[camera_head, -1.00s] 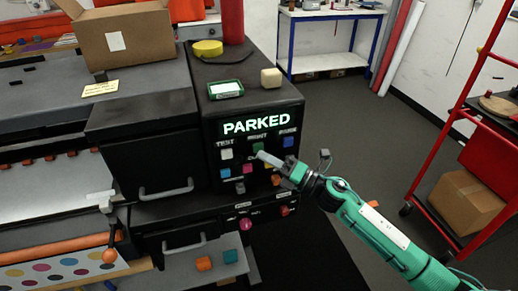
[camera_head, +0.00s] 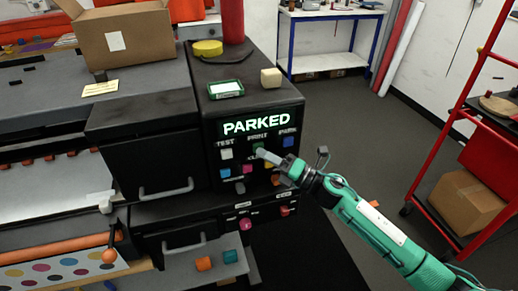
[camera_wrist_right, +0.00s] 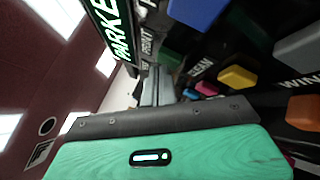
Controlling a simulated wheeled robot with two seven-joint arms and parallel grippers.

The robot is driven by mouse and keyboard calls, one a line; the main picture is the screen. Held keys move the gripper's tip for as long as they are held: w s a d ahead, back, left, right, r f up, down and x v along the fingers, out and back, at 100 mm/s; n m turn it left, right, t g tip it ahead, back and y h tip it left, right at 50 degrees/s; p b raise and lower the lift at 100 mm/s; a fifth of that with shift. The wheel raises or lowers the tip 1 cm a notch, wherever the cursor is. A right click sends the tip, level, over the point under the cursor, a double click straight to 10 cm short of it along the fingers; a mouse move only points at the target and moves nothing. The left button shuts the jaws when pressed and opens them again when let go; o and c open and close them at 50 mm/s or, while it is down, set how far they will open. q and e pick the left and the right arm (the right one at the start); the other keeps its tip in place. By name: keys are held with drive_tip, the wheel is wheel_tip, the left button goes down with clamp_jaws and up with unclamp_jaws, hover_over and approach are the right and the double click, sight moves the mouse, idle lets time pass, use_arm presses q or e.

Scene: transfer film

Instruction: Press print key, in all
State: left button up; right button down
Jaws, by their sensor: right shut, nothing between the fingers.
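The green print key (camera_head: 258,147) is under the PRINT label on the black control panel, between a white key (camera_head: 227,154) and a blue key (camera_head: 288,141). My right gripper (camera_head: 262,154) is shut and empty, with its tip at the green key's lower edge. It partly covers the key, and I cannot tell whether they touch. In the right wrist view the shut fingers (camera_wrist_right: 156,88) point at the panel beside the PRINT label. The display (camera_head: 256,124) reads PARKED. My left gripper is not in view.
More coloured keys, such as a yellow key (camera_wrist_right: 237,77), sit close beside the fingers. A lower row has a magenta knob (camera_head: 246,224). A red rack (camera_head: 470,135) stands at right. A cardboard box (camera_head: 125,37) sits on the machine. Floor (camera_head: 345,115) behind the arm is clear.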

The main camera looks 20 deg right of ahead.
drive_tip(key=shift+w, duration=0.25)
idle(0.4)
drive_tip(key=shift+s, duration=0.9)
drive_tip(key=s, duration=0.5)
drive_tip(key=shift+d, duration=0.1)
idle(0.6)
